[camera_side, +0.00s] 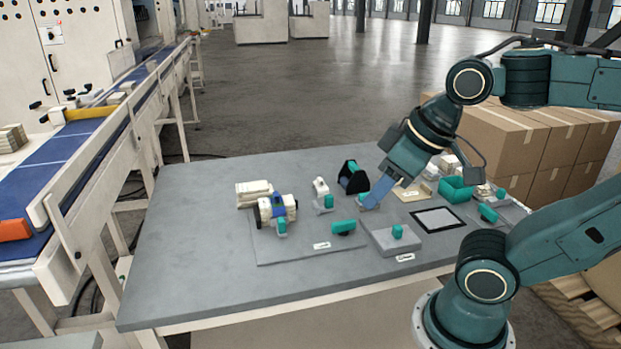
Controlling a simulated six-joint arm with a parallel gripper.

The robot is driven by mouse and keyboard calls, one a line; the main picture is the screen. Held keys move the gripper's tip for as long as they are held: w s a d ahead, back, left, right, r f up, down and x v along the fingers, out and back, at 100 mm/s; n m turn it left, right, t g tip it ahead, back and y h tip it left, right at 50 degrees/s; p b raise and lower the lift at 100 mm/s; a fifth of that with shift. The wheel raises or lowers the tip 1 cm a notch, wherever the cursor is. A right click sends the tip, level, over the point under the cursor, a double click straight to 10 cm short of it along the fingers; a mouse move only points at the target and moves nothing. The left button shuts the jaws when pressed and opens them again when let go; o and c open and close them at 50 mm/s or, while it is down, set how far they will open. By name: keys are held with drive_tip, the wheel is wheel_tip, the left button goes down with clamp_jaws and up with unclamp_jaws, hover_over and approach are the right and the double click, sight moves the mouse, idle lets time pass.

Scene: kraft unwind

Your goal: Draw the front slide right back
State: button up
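My gripper (373,194) reaches down from the right with its blue fingers low over the middle of the table. From this side the fingers overlap, so I cannot tell if they are apart or hold anything. A low grey block with a teal knob (392,240) and a white label stands near the front edge, in front of my gripper. A teal handle (343,228) sits left of it on a thin grey plate (300,252). I cannot tell for certain which piece is the front slide. My gripper appears apart from both of these teal grips.
A cream-and-blue mechanism (276,208) stands on the plate's left. A black holder (353,177) is behind my gripper. A black-framed pad (438,220) and teal bin (456,190) lie right. The table's left side (185,240) is clear.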

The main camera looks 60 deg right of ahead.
drive_tip(key=shift+o, duration=0.8)
drive_tip(key=m+g, duration=0.6)
drive_tip(key=m, duration=0.3)
hover_over(281, 219)
wheel_tip(281, 219, down, 11)
drive_tip(key=shift+r, duration=0.1)
wheel_tip(281, 219, down, 14)
drive_tip(key=shift+r, duration=0.15)
